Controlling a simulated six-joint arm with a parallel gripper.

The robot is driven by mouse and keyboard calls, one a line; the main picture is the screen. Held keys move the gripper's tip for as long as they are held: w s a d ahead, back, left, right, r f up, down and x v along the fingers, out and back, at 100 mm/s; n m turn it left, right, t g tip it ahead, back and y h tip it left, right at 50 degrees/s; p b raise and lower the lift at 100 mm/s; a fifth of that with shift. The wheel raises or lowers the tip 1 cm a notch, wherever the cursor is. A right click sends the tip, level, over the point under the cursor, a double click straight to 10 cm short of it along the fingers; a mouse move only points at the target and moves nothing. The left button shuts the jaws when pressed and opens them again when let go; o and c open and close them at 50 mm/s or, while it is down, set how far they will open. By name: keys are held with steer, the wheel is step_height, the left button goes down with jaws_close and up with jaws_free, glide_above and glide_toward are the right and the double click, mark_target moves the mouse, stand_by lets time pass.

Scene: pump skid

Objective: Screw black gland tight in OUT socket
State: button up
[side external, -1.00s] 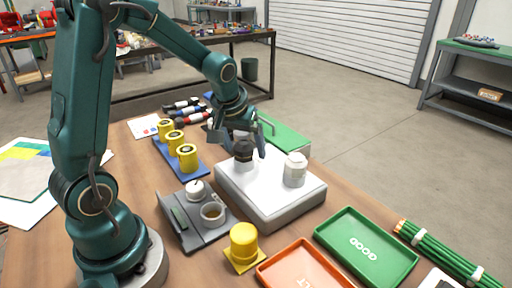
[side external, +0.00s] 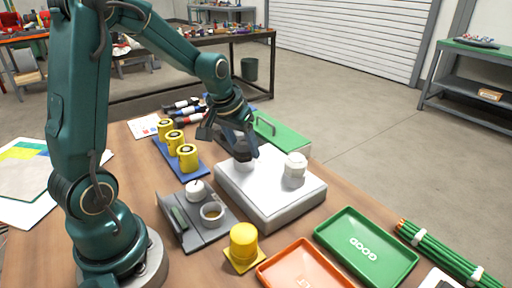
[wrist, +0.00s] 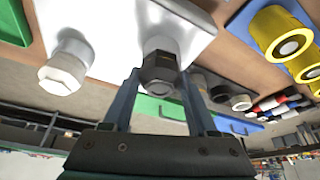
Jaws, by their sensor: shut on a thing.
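The black gland (side external: 241,148) is a dark hex-sided piece. It sits upright on a pale round socket (side external: 244,165) at the far left of the white block (side external: 262,203). In the wrist view the gland (wrist: 160,72) is at the end of its white socket (wrist: 172,30), between my two fingers. My gripper (side external: 238,146) is shut on the gland from above, with the wrist tilted. No OUT lettering can be read. Whether the gland is fully seated cannot be told.
A white capped fitting (side external: 295,168) stands on the block's right side. A green lidded box (side external: 283,134) is behind. A blue rack of yellow parts (side external: 187,157) and a grey tray (side external: 172,222) lie left. Green (side external: 366,248) and orange (side external: 300,268) trays are in front.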

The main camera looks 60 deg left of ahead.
steer(key=shift+m+t+h, duration=0.3)
steer(key=shift+m+h, duration=0.1)
steer(key=shift+m, duration=0.7)
steer(key=shift+m+h, duration=0.9)
steer(key=shift+m, duration=1.4)
steer(key=o, duration=1.4)
steer(key=n+y, duration=0.1)
steer(key=n, duration=0.3)
steer(key=shift+y, duration=0.4)
steer(key=shift+n, duration=0.3)
